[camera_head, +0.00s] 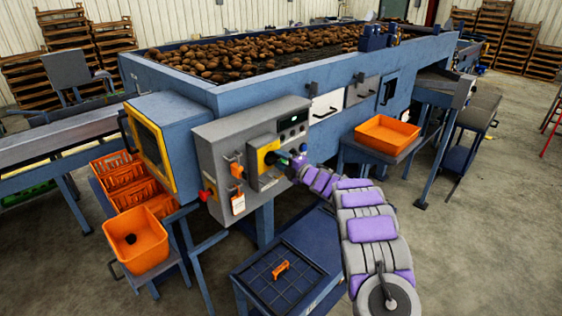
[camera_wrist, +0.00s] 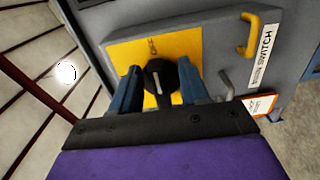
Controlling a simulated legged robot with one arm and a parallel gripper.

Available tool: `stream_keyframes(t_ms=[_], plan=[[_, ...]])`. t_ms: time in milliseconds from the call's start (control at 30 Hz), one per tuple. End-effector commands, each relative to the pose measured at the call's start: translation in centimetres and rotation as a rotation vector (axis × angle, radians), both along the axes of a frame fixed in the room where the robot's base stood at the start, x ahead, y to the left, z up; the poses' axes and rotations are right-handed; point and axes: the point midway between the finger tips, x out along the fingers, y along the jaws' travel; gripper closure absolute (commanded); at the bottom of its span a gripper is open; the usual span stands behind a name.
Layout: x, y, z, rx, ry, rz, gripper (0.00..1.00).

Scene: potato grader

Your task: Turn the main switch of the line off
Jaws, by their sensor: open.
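The main switch is a round black rotary knob (camera_wrist: 160,78) with a pale pointer line, set on a yellow plate (camera_wrist: 188,42). A white label reading "SWITCH" (camera_wrist: 262,54) is beside it. My gripper (camera_wrist: 160,84) is open, with one blue finger on each side of the knob; I cannot tell whether they touch it.
A yellow hasp (camera_wrist: 248,34) sticks out near the label, and an orange-and-white tag (camera_wrist: 260,104) hangs below. A red button (camera_head: 205,195) is on the box's lower left. An orange tray (camera_head: 387,134) stands at right, and a blue cart (camera_head: 285,270) stands below the box.

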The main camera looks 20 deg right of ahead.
Motion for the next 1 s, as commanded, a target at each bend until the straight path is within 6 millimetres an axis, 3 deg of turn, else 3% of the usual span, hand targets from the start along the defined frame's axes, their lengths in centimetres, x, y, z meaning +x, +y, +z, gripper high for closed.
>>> stream_keyframes(t_ms=[367, 567, 1000], plan=[[-1.2, -0.3, 0.2, -0.003, -0.001, 0.001, 0.55], [-4.4, -1.8, 0.0, -0.001, 0.002, -0.002, 0.55], [-13.1, -5.1, -0.1, 0.0, 0.002, -0.003, 0.55]])
